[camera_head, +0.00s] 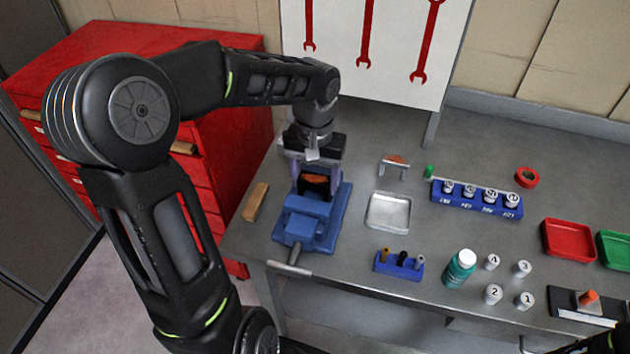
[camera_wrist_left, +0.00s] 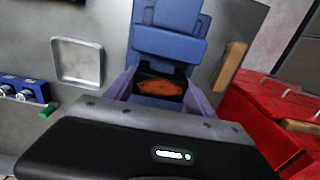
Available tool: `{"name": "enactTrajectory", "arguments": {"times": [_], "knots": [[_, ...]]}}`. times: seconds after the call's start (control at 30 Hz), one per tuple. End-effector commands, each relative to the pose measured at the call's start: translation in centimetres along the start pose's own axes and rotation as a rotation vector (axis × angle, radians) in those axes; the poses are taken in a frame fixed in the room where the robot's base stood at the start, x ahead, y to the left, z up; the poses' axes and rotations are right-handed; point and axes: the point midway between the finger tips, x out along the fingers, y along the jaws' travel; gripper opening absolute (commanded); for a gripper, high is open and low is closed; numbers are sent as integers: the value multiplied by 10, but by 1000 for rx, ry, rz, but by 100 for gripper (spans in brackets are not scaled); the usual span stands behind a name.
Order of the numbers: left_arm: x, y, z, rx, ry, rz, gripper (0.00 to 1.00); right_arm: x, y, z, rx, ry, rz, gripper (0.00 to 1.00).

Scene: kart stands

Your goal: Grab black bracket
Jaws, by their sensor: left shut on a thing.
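The black bracket (camera_head: 314,190), dark with an orange-brown top, is at the blue vise (camera_head: 304,224) on the left of the bench. My left gripper (camera_head: 313,180) reaches down over it from behind, its pale purple fingers on either side, shut on it. The left wrist view shows the bracket (camera_wrist_left: 158,87) between the fingers, next to the blue vise (camera_wrist_left: 168,45). The gripper body hides its near side, and I cannot tell whether the vise jaws also touch it.
A wooden block (camera_head: 256,202) lies left of the vise. A silver tray (camera_head: 389,211) and a small grey bracket (camera_head: 394,167) stand to its right. Further right are a blue socket rack (camera_head: 477,199), a teal bottle (camera_head: 459,268) and red bin (camera_head: 568,240). A red cabinet (camera_head: 120,60) stands left.

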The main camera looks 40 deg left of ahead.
Motion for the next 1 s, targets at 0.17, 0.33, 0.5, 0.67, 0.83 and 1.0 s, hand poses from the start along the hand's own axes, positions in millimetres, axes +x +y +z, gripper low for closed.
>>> {"name": "enactTrajectory", "arguments": {"times": [0.17, 0.33, 0.5, 0.67, 0.83, 1.0], "knots": [[-20, 0, -2, -1, 8, 0, 0, 4, 1, 0, -1, 1, -1, 36], [-53, 0, -2, 1, 9, 1, 0, 8, 2, -1, -2, 2, -3, 36], [-83, 0, -1, 0, 7, 2, 0, 10, 3, -2, -3, 4, -4, 36], [-97, 0, -1, 1, 4, 2, 0, 11, 3, -2, -3, 4, -4, 36], [-98, 0, 0, 1, 2, 1, 0, 11, 3, -2, -3, 4, -4, 36], [-98, 0, 0, 1, 2, 1, 0, 11, 3, -2, -3, 4, -4, 36]]}}
